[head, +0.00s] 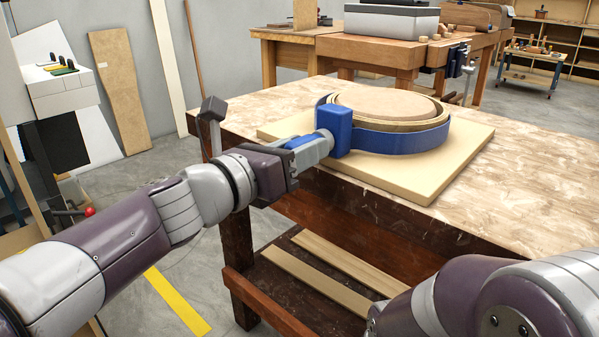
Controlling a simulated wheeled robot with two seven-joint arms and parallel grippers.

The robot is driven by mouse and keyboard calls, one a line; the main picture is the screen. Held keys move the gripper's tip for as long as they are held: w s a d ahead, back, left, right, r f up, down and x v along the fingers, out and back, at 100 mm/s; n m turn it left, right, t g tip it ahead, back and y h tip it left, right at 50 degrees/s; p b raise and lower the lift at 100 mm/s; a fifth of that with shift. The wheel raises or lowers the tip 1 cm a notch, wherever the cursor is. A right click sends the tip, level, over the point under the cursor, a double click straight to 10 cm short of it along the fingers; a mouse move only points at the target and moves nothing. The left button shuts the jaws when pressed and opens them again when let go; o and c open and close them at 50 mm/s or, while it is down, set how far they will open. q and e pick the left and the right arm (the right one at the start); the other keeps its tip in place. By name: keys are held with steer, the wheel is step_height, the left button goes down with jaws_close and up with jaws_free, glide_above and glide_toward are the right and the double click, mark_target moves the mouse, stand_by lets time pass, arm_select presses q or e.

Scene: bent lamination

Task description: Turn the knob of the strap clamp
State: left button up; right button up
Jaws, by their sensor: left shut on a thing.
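The strap clamp (405,141) is a blue band around a round wooden form (385,103) with bent wood layers at its edge. Its blue block (336,130) sits at the near left of the ring. The knob is at the block's left side, mostly hidden by my left gripper (318,146). My left gripper reaches in from the left and is shut on the knob. My right arm shows at the lower right, but its gripper is outside the picture.
The form rests on a pale square board (440,177) on the marbled-top workbench (540,200). The bench top is clear to the right. Planks (330,275) lie on the lower shelf. Another wooden bench (375,52) with a grey case stands behind.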

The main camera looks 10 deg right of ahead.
arm_select(q)
steer(key=m+b, duration=0.2)
steer(key=m, duration=0.1)
steer(key=m+b, duration=0.1)
steer(key=b, duration=0.1)
steer(key=shift+s+f+m, duration=0.1)
steer(key=shift+f+m, duration=0.15)
steer(key=shift+m, duration=0.05)
steer(key=m+b, duration=0.3)
steer(key=m, duration=0.1)
steer(key=shift+d+m+b, duration=0.1)
steer(key=shift+m+b, duration=0.2)
steer(key=shift+b, duration=0.1)
steer(key=m+b, duration=0.3)
steer(key=m, duration=0.1)
steer(key=m+b, duration=0.3)
steer(key=m, duration=0.2)
steer(key=shift+s, duration=0.1)
steer(key=m+b, duration=0.1)
steer(key=m, duration=0.1)
steer(key=shift+m, duration=0.3)
steer(key=shift+m+b, duration=0.3)
steer(key=shift+m, duration=0.7)
steer(key=m, duration=0.3)
steer(key=shift+f+m, duration=0.1)
steer(key=shift+m, duration=2)
